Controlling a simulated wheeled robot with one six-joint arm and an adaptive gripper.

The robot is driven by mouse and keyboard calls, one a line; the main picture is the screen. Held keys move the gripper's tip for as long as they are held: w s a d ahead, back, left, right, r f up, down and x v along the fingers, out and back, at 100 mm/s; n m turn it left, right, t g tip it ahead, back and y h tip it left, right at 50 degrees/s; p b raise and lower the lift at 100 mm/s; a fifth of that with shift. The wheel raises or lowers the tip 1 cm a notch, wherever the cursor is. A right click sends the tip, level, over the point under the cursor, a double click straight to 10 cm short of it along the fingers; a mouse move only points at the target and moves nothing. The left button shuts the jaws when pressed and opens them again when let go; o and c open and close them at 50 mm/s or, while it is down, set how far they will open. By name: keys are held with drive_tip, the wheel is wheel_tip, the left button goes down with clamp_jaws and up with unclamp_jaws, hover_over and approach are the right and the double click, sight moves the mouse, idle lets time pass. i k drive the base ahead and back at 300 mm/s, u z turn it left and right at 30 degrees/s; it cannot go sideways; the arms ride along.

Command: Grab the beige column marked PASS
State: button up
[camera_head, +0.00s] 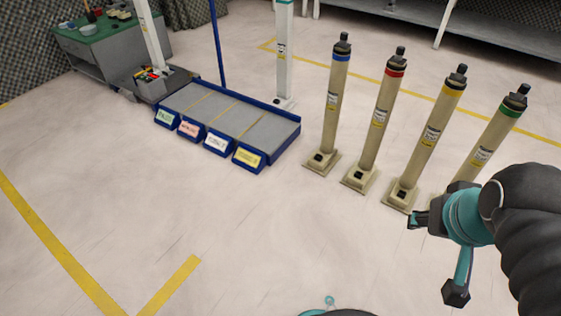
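Several beige columns stand upright in a row at the right, each on a square foot, with a dark top fitting and a coloured band. The bands are blue on one column (332,105), red on another (382,120), yellow on another (434,135) and green on the rightmost (490,140). Each carries a small label too small to read, so I cannot tell which is marked PASS. My gripper (418,220) is at the lower right, in front of the yellow-banded and green-banded columns in the picture. It hides part of the green-banded column's foot. Whether its fingers are open is unclear.
A low blue-edged rack (262,128) with grey lanes and coloured front labels stands left of the columns. Behind it is a white post (284,55). A green-topped workbench (100,35) is at the upper left. The floor in front is clear, with yellow lines.

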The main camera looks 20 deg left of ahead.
sight(324, 159)
drive_tip(key=z, duration=0.15)
drive_tip(key=k, duration=0.35)
drive_tip(key=u, duration=1.65)
drive_tip(key=i, duration=1.65)
drive_tip(key=z, duration=1.1)
drive_tip(key=i, duration=0.55)
drive_tip(key=z, duration=0.45)
